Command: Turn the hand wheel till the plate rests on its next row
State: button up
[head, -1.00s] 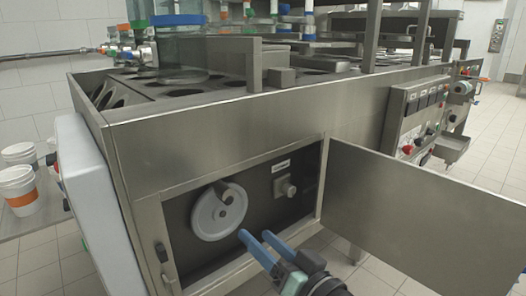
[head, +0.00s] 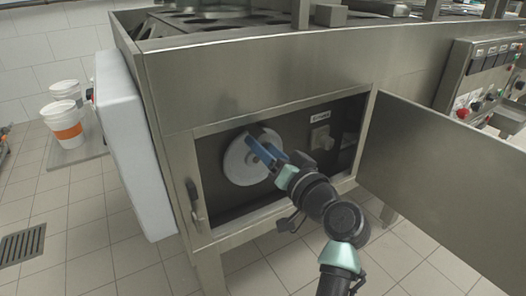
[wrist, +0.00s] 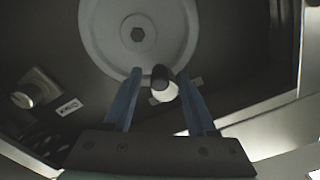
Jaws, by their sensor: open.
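The hand wheel (head: 238,164) is a pale grey disc inside the open cabinet in the machine's end. The wrist view shows its rim and hub (wrist: 138,35) close up. Its dark crank handle (wrist: 162,77) with a pale base is near the rim. My gripper (head: 262,148) is in front of the wheel, partly covering it. In the wrist view its blue fingers (wrist: 160,73) are apart, one on each side of the handle, with gaps visible. I cannot tell how deep the handle lies between them. I cannot identify the plate or its row.
The open cabinet door (head: 440,190) reaches out to the right. A square-based knob (head: 321,138) and a small label sit right of the wheel. A white box (head: 128,145) is on the machine's left side. White buckets (head: 66,128) stand at the far left.

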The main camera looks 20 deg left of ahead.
jog(key=shift+w+a, duration=0.3)
jog(key=shift+c, duration=0.4)
grip_shut()
dwell(0.9)
